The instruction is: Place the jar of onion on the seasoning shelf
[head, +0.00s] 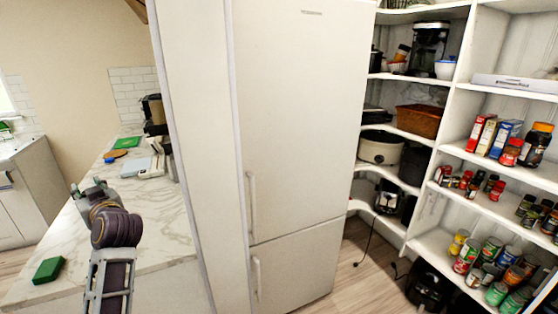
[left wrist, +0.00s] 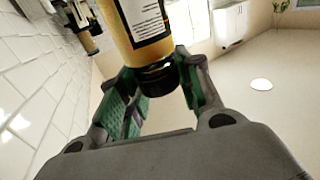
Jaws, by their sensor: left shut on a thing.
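My left gripper (left wrist: 160,76) is shut on a jar (left wrist: 146,30) with yellow-tan contents, a white label and a black lid. The lid points toward the wrist, and the jar's far end is cut off by the frame. In the head view my left gripper (head: 88,190) is above the marble counter, and the jar cannot be made out there. The shelf with small red- and black-capped seasoning jars (head: 492,184) is at the right, well apart from the gripper. My right gripper is not in view.
A tall white fridge (head: 300,130) stands between the counter (head: 160,225) and the corner shelving (head: 440,135). Cans (head: 490,250) fill the shelf below the seasonings; boxes (head: 490,135) and larger jars stand above. A green block (head: 47,270) lies on the counter. Some wood floor (head: 345,275) is clear.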

